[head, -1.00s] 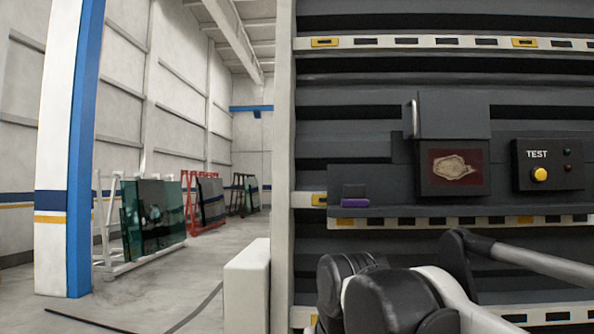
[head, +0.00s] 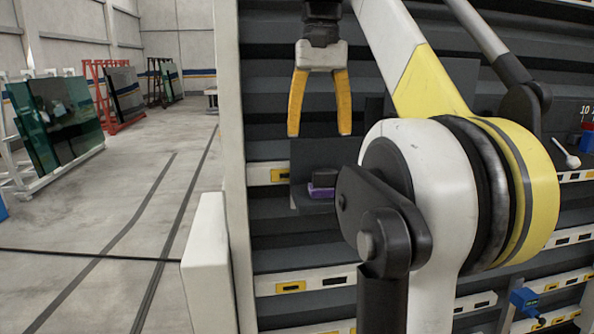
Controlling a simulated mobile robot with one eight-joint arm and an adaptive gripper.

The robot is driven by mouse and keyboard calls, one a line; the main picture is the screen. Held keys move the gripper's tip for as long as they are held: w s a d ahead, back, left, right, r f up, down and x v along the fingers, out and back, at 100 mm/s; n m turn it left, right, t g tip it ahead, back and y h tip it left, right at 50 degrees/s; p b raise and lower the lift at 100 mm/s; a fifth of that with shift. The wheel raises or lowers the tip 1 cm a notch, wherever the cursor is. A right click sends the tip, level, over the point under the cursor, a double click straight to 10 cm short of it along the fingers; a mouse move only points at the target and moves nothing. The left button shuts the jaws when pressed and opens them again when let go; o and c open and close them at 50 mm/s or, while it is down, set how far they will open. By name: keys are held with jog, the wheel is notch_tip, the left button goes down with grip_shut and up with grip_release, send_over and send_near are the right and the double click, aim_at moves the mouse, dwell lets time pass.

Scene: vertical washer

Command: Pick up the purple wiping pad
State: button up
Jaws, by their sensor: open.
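The purple wiping pad (head: 321,193) lies at the left end of a dark shelf on the rack in the head view. A dark block-like top sits on its purple base. My gripper (head: 319,132) hangs above it in the picture, with two yellow fingers pointing down and spread apart. Nothing is between the fingers. The fingertips are apart from the pad. My arm hides the shelf to the right of the pad.
The dark rack (head: 285,230) has pale slotted rails. A white post (head: 208,265) stands to the left of it. A blue item (head: 524,300) and a white spoon-like item (head: 566,153) are at the right. Glass panels (head: 58,118) stand far left beside open floor.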

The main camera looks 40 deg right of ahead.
aim_at(326, 170)
jog(key=s+f, duration=0.2)
jog(key=s, duration=0.1)
jog(key=shift+s+f, duration=0.15)
jog(key=shift+f, duration=0.15)
jog(key=w+f, duration=0.2)
jog(key=shift+w+f, duration=0.15)
jog(key=shift+f, duration=0.2)
jog(key=f, duration=0.2)
jog(key=s+f, duration=0.1)
jog(key=f, duration=0.1)
jog(key=shift+s, duration=0.1)
jog(key=shift+w+f, duration=0.15)
jog(key=shift+w, duration=0.1)
jog(key=shift+s, duration=0.3)
jog(key=c, duration=0.7)
jog(key=shift+w, duration=0.1)
jog(key=c, duration=0.5)
